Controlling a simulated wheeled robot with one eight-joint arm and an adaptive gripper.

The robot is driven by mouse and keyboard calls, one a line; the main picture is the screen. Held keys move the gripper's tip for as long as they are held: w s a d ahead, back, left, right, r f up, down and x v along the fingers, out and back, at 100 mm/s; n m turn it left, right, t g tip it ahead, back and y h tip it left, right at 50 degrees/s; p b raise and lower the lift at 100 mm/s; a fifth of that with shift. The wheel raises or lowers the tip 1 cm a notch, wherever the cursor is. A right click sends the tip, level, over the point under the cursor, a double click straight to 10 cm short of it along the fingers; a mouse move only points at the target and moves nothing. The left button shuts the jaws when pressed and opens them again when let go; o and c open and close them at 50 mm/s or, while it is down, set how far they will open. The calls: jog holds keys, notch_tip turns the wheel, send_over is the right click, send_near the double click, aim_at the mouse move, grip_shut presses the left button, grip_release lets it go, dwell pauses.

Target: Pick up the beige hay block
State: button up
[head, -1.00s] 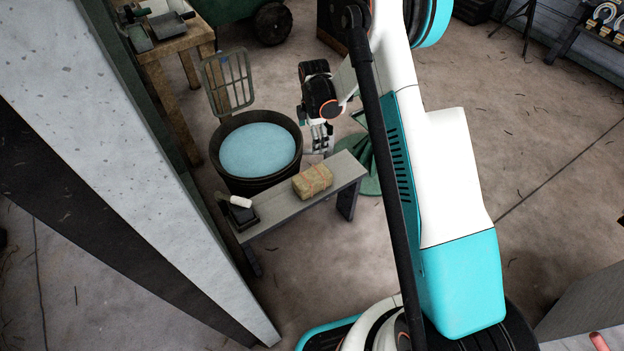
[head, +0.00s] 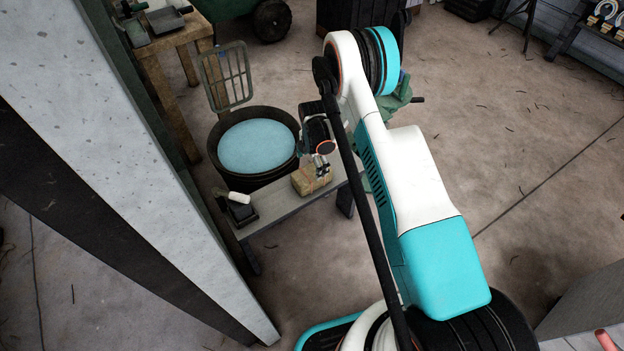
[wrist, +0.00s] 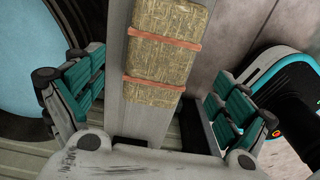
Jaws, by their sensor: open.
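The beige hay block (head: 309,181) lies on the grey bench (head: 283,213), towards its right end in the head view. In the wrist view the hay block (wrist: 163,55) has two reddish straps and lies lengthwise along the bench top. My gripper (head: 322,168) is over the block in the head view and hides part of it. In the wrist view my gripper (wrist: 158,103) is open, with one teal-padded finger on each side of the block and a gap to both. I cannot tell its exact height above the block.
A dark tub of blue water (head: 258,146) stands right behind the bench. A dark box with a white-handled item (head: 240,203) sits at the bench's left end. A pale post (head: 130,170) rises at the left. The floor right of my arm is largely clear.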

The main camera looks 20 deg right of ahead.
aim_at(312, 171)
jog(key=shift+f+b, duration=1.45)
jog(key=shift+f, duration=1.3)
jog(key=shift+r, duration=0.1)
jog(key=c, duration=1.4)
